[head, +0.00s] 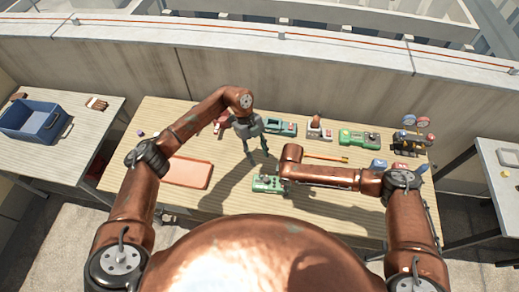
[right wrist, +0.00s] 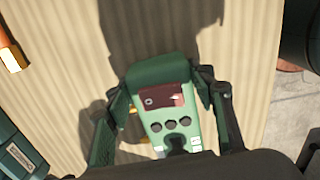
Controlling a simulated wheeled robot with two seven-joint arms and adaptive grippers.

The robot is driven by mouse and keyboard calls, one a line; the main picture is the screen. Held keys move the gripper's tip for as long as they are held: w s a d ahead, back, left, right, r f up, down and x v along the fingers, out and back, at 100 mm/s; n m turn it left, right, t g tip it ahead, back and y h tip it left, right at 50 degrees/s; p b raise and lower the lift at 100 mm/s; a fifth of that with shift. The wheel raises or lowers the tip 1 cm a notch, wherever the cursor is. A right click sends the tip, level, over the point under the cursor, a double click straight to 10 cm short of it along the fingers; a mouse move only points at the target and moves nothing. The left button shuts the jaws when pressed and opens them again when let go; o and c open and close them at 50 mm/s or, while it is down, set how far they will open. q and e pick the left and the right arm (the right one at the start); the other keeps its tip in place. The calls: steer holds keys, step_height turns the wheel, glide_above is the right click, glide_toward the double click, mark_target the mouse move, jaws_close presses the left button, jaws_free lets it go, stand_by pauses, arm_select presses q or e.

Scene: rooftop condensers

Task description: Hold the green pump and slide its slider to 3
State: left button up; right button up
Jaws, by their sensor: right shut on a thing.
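The green pump (head: 266,184) lies on the slatted table near its front edge, left of my right forearm. In the right wrist view the green pump (right wrist: 161,75) has a dark red panel, three dark round marks and a dark knob at the lower end. My right gripper (right wrist: 162,96) has a finger on each side of it and is shut on it. The slider's setting cannot be read. My left gripper (head: 258,157) points down, fingers apart and empty, above the table behind the pump.
Along the table's back stand a grey-green device (head: 281,128), an orange-topped device (head: 319,130), another green device (head: 360,139) and a gauge unit (head: 412,138). An orange tray (head: 187,172) lies left. A blue crate (head: 33,120) stands on the left side table.

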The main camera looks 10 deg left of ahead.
steer(key=o, duration=1.8)
steer(key=shift+o, duration=0.5)
steer(key=o, duration=0.3)
steer(key=shift+o, duration=0.2)
step_height(320, 180, up, 9)
steer(key=p, duration=0.9)
steer(key=shift+r+p, duration=0.1)
steer(key=shift+p, duration=0.2)
